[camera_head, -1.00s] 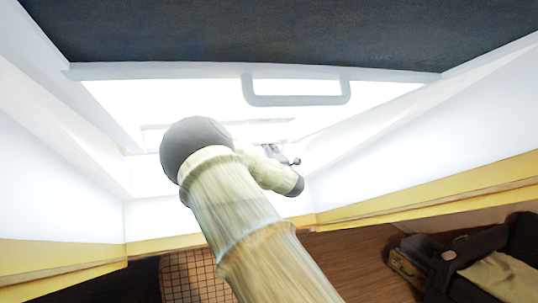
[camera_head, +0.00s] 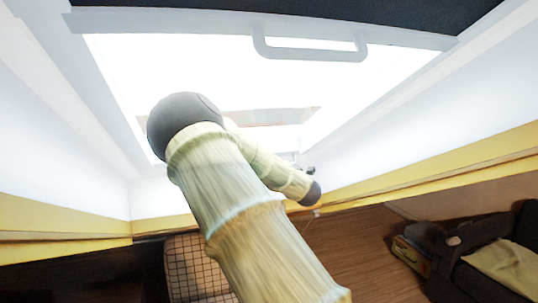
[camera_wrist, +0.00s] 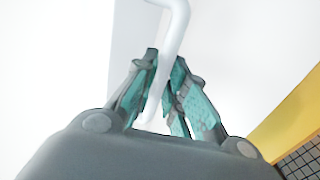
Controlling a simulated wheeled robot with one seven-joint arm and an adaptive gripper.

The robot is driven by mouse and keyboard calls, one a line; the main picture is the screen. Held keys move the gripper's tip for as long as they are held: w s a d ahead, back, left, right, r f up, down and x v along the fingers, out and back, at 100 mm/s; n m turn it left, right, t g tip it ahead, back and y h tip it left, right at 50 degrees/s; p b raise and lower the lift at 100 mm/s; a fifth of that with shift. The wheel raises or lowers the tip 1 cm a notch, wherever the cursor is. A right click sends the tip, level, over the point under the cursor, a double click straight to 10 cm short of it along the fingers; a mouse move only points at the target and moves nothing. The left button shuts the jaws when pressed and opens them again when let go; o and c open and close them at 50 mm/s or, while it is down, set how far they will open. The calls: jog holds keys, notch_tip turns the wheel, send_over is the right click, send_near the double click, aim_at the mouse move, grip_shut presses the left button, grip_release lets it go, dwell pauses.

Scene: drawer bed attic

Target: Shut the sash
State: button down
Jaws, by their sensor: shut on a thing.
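The pale sash rail (camera_head: 200,24) crosses the top of the head view, below a dark panel. A grey bar handle (camera_head: 310,52) hangs from this rail, with nothing of my gripper at it in that view. In the wrist view, my gripper (camera_wrist: 166,68) has its teal-padded fingers closed around a white bent bar handle (camera_wrist: 178,25). The handle's lower end passes down between the fingers. I cannot tell whether both views show the same handle. My arm hides part of the bright opening, and my fingers cannot be made out in the head view.
White side walls of the recess stand left and right, with a yellow ledge (camera_head: 440,165) below. A dark sofa (camera_head: 500,250) with a pale blanket stands at the lower right. A checked cushion-like item (camera_head: 190,268) lies at the bottom. Brown wooden floor (camera_head: 350,245) shows between.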

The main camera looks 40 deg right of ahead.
jog(key=shift+s+a+f, duration=0.15)
jog(key=shift+s+f, duration=0.2)
jog(key=shift+f, duration=0.2)
jog(key=shift+s+a+f, duration=0.1)
jog(key=shift+s+f, duration=0.2)
jog(key=shift+f, duration=0.25)
jog(key=c, duration=1.5)
grip_release()
jog(key=shift+o, duration=0.2)
jog(key=shift+r, duration=0.1)
jog(key=shift+w+d+r, duration=0.1)
jog(key=shift+r, duration=0.1)
jog(key=v, duration=1.2)
jog(key=shift+r, duration=0.15)
